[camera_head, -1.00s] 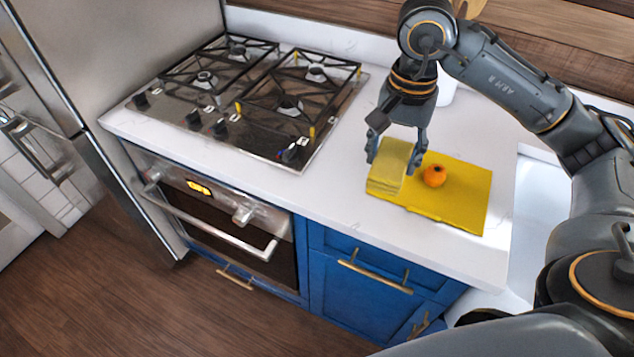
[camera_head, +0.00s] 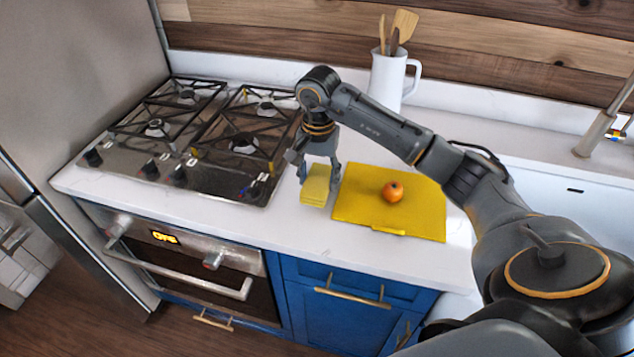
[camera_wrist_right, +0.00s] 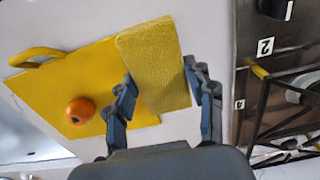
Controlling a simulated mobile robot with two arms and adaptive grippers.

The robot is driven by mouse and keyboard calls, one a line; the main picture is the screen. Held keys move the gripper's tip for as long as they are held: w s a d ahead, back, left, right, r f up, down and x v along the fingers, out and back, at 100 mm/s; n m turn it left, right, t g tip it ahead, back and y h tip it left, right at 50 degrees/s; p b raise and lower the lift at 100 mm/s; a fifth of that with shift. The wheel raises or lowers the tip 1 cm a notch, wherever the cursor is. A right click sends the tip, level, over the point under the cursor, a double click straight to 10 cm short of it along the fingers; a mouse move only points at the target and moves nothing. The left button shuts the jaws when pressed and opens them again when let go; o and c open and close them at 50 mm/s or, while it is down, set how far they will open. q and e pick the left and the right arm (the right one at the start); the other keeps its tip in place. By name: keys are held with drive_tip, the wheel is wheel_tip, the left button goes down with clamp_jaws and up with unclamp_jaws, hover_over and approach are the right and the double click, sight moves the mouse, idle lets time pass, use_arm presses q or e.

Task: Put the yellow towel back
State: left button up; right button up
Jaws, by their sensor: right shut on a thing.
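The folded yellow towel (camera_head: 315,186) is between the fingers of my right gripper (camera_head: 318,170), over the white counter between the stove and a yellow cutting board (camera_head: 364,206). In the right wrist view the towel (camera_wrist_right: 152,62) sits between the two fingers of the right gripper (camera_wrist_right: 160,92), which are shut on it. There the towel overlaps the board's edge in the picture; I cannot tell whether it touches the counter. My left gripper is not in view.
An orange round fruit (camera_head: 392,191) rests on the cutting board. A gas stove (camera_head: 190,135) lies to the left. A white pitcher with wooden utensils (camera_head: 388,80) stands at the back. A white sink (camera_head: 560,190) is at the right. The counter front (camera_head: 300,235) is clear.

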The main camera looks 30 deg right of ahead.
sight(317, 187)
drive_tip(key=f, duration=0.1)
drive_tip(key=f+p, duration=0.2)
drive_tip(key=shift+w, duration=0.25)
drive_tip(key=shift+f, duration=0.4)
drive_tip(key=shift+f+b, duration=0.15)
drive_tip(key=shift+b, duration=0.15)
drive_tip(key=o, duration=1.1)
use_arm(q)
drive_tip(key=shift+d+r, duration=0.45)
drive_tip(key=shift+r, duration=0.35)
use_arm(e)
drive_tip(key=shift+o, duration=0.2)
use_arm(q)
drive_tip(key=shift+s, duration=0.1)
